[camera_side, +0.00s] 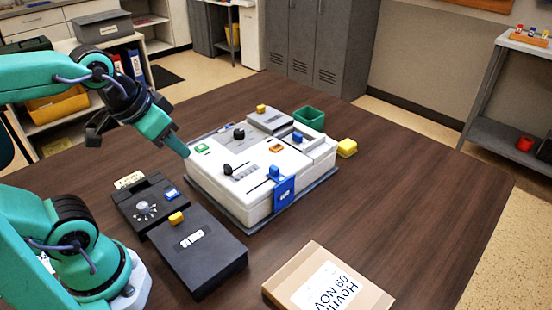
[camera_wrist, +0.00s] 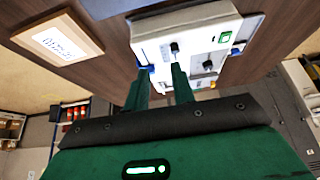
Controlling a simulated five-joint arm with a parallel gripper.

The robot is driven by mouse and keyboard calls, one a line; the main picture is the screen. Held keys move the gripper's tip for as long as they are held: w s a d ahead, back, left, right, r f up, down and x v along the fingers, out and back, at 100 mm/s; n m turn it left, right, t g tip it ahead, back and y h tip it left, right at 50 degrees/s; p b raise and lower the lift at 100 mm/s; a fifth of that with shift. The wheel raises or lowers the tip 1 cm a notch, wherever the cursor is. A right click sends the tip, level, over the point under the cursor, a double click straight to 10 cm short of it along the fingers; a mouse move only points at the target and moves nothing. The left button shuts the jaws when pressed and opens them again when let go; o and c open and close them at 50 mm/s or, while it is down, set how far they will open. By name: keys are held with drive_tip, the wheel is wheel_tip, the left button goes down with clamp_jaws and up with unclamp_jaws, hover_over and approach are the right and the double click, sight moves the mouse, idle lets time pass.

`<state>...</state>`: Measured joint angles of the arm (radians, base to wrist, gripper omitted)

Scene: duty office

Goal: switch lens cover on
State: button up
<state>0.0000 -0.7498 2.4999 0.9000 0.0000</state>
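A white console (camera_side: 215,185) with several controls stands on the table, and it also shows upside down in the wrist view (camera_wrist: 150,46). No control carries a readable lens cover label. On the console are a green-framed switch (camera_side: 202,148), a black knob (camera_side: 239,134), a black slider-like handle (camera_side: 228,169), an orange switch (camera_side: 276,149) and a blue piece (camera_side: 284,190) over its front edge. My gripper (camera_side: 178,146) is above the console's left corner, near the green switch. In the wrist view its two fingers (camera_wrist: 160,84) are apart with nothing visible between them.
Two dark boxes, one with a dial (camera_side: 146,210) and one with a yellow knob (camera_side: 198,254), stand left and in front of the console. A labelled brown carton (camera_side: 292,279) lies in front. The table's right side is clear.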

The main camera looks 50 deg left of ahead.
drive_tip(key=shift+w+r, duration=0.1)
drive_tip(key=shift+w, duration=0.05)
clamp_jaws()
drive_tip(key=w+d+f+g, duration=0.1)
drive_tip(key=w+d, duration=0.1)
drive_tip(key=w, duration=0.9)
drive_tip(key=w+d+f, duration=0.2)
drive_tip(key=w+d, duration=0.1)
drive_tip(key=w, duration=0.8)
drive_tip(key=shift+w+d+f+g, duration=0.15)
drive_tip(key=shift+w+d+g, duration=0.1)
drive_tip(key=shift+g, duration=0.15)
